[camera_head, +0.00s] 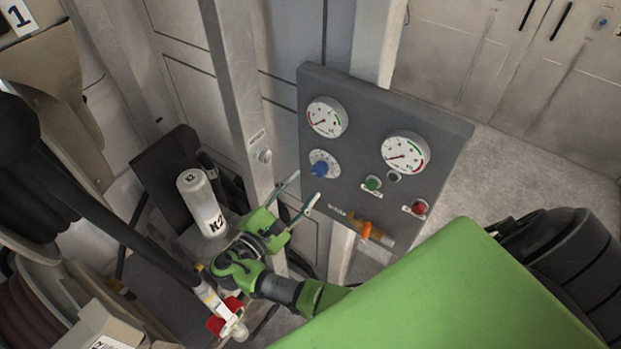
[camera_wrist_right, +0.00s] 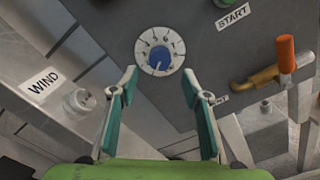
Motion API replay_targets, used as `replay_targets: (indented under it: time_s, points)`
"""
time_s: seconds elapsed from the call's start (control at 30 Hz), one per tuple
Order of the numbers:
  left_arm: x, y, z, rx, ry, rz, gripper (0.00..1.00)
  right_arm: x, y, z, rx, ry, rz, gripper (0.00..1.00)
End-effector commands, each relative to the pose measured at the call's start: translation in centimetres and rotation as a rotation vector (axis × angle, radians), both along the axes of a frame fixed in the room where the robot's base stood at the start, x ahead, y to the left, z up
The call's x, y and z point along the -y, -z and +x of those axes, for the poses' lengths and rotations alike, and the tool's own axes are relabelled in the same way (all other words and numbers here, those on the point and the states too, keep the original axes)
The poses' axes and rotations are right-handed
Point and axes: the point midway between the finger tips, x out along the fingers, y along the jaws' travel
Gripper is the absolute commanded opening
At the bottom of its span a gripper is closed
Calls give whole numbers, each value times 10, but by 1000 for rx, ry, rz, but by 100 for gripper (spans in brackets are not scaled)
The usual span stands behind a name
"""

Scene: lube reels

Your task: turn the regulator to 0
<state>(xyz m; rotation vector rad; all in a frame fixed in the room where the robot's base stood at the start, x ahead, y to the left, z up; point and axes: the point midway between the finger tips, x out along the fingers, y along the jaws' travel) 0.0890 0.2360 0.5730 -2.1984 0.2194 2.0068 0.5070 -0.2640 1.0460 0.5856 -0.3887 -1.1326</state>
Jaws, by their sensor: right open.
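The regulator is a blue knob (camera_head: 320,169) on a white round dial, on the left part of the grey panel (camera_head: 345,100) below a gauge. My right gripper (camera_head: 304,188) is open and empty, just below and left of the knob. In the wrist view its two fingertips (camera_wrist_right: 162,84) stand apart below the dial, with a clear gap to the panel. My left gripper is not in view.
Two white gauges (camera_head: 327,117) (camera_head: 405,152) sit on the panel. A green button (camera_head: 373,183), a red button (camera_head: 419,207) and an orange valve handle (camera_head: 366,231) are right of and below the knob. A metal post (camera_head: 237,90) stands left of the panel. A white bottle (camera_head: 203,205) stands left of my gripper.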

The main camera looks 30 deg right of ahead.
Motion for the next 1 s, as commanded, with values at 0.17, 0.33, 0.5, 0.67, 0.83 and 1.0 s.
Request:
replay_targets:
  time_s: [0.17,0.33,0.5,0.67,0.83,1.0]
  points:
    - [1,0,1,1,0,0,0,-35,0,-14,-2,-1,1,43]
    - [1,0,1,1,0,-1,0,-55,0,-22,-1,-1,0,43]
    - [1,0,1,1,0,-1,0,-61,0,-25,-1,0,0,43]
    - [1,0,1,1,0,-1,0,-61,0,-25,-1,1,-1,43]
    - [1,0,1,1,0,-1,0,-61,0,-25,-1,0,0,43]
    - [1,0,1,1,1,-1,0,-61,1,-25,-2,-1,0,43]
